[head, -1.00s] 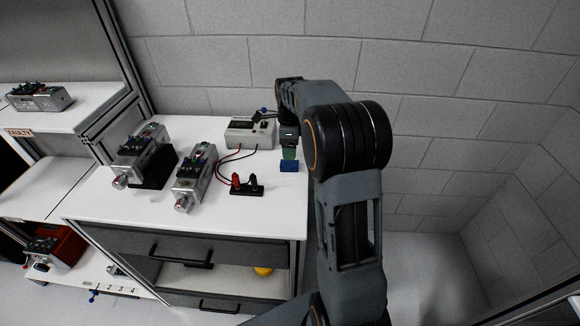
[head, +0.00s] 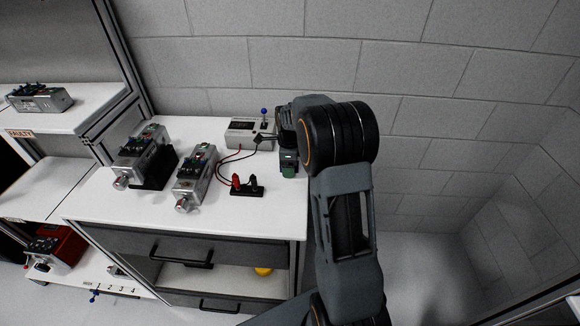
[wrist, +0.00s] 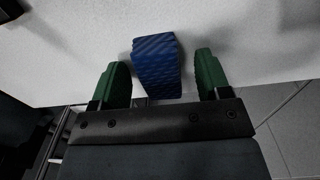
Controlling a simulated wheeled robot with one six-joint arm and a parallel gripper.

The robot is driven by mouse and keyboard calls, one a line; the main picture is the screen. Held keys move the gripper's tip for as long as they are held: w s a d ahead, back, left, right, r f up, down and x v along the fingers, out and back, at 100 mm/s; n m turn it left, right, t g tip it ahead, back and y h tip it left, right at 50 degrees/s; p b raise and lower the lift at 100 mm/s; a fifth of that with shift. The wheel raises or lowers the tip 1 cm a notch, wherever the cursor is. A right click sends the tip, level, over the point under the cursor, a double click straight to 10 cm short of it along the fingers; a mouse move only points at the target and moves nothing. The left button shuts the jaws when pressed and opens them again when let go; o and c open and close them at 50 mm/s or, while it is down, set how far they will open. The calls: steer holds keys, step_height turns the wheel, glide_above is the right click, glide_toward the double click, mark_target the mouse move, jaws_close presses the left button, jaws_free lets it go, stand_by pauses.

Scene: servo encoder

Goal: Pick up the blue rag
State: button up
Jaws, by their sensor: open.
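The blue rag (wrist: 157,66) shows in the wrist view as a folded, textured block on the white worktop. My gripper (wrist: 162,78) is open, with one green finger to the left of the rag and the other to its right. The rag lies between the fingers, with a gap on the right and a smaller gap on the left. In the head view my gripper (head: 288,168) is low over the right end of the worktop. The rag is hidden behind it there.
On the worktop (head: 245,215) stand two metal servo units (head: 196,175), a grey box (head: 248,133) with a blue-tipped lever and a black block (head: 247,190) with red and black plugs. The worktop's right edge is close to my gripper. A block wall is behind.

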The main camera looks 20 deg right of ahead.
steer(key=shift+c, duration=0.5)
steer(key=c, duration=1)
steer(key=shift+r, duration=0.5)
step_height(320, 180, up, 2)
steer(key=shift+r, duration=0.1)
steer(key=s+a+r, duration=0.1)
steer(key=s+r, duration=0.2)
steer(key=s, duration=0.1)
steer(key=s+a+r+b, duration=0.1)
steer(key=s+a+r, duration=0.1)
steer(key=s, duration=0.3)
steer(key=s+a+r+b, duration=0.1)
steer(key=s+r, duration=0.3)
steer(key=r, duration=0.1)
steer(key=shift+s+a, duration=0.15)
steer(key=shift+s, duration=0.05)
steer(key=shift+f, duration=0.1)
